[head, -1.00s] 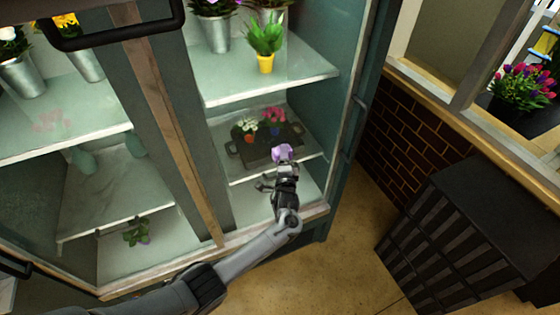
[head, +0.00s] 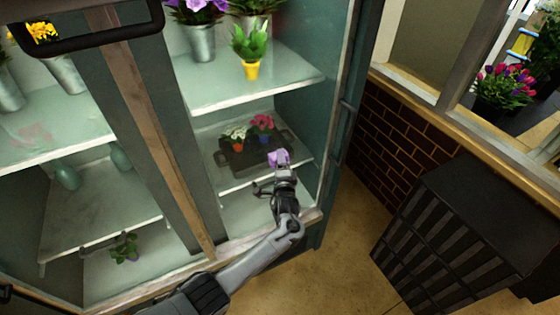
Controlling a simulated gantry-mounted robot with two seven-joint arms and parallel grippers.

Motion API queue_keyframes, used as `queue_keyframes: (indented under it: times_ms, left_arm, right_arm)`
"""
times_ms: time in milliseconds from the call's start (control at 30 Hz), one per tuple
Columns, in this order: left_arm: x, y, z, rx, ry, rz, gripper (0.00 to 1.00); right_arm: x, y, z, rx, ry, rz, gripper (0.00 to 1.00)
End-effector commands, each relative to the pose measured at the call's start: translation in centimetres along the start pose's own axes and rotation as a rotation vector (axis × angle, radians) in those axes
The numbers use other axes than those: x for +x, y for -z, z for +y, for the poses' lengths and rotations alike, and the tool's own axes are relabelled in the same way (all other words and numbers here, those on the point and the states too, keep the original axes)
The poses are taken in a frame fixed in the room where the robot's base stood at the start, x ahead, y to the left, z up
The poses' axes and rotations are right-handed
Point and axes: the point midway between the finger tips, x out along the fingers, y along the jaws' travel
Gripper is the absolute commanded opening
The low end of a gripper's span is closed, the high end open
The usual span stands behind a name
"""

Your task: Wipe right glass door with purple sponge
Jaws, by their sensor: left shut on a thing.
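The purple sponge (head: 279,158) is held at the tip of my left gripper (head: 281,170), which is shut on it. The sponge is in front of the lower part of the right glass door (head: 292,120), near the level of a shelf with a dark tray. I cannot tell whether the sponge touches the glass. My left arm reaches up from the bottom of the view. My right gripper is not in view.
Behind the glass are a dark tray (head: 245,158) with small potted flowers and a yellow pot (head: 251,70) on the shelf above. A black slatted bin (head: 455,235) stands at the right by a brick wall (head: 400,135). Floor (head: 340,270) between is clear.

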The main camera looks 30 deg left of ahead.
Motion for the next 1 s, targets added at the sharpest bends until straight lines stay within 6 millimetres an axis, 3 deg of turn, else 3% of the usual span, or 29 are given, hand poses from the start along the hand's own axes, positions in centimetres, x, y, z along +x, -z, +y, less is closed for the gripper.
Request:
queue_keyframes:
  times_ms: [500, 1000]
  left_arm:
    - [-4.5, 1.9, -0.1, 0.000, -0.001, 0.002, 0.33]
    - [-5.0, 2.1, 0.0, 0.000, -0.001, 0.003, 0.33]
  right_arm:
    - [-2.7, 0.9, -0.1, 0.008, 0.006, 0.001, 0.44]
    - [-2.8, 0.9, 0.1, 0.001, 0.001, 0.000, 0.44]
